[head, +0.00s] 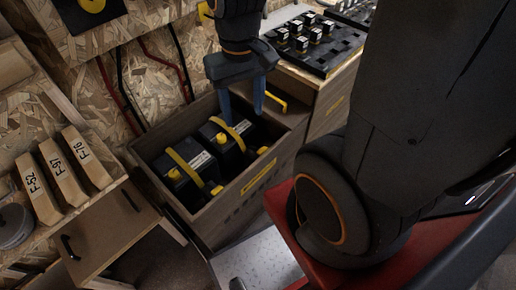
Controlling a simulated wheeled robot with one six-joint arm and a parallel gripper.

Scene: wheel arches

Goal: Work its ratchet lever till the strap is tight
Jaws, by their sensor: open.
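My gripper (243,108) points down over a brown open box, its two blue fingers apart with nothing seen between them. The box (195,212) holds black batteries; one (176,178) is at the left and another (230,155) is nearer the gripper. A yellow strap (184,165) crosses the left battery and another yellow strap (228,132) crosses the right one. Yellow pieces sit at the strap ends. A yellow bar (276,99) lies just right of the fingers; I cannot tell whether it is the ratchet lever. Strap tightness cannot be told.
A black tray (345,50) with several small black-and-white blocks stands behind on the right. Three labelled wooden pieces (62,172) lean at the left, above an open wooden drawer (115,225). My arm and red base fill the right side.

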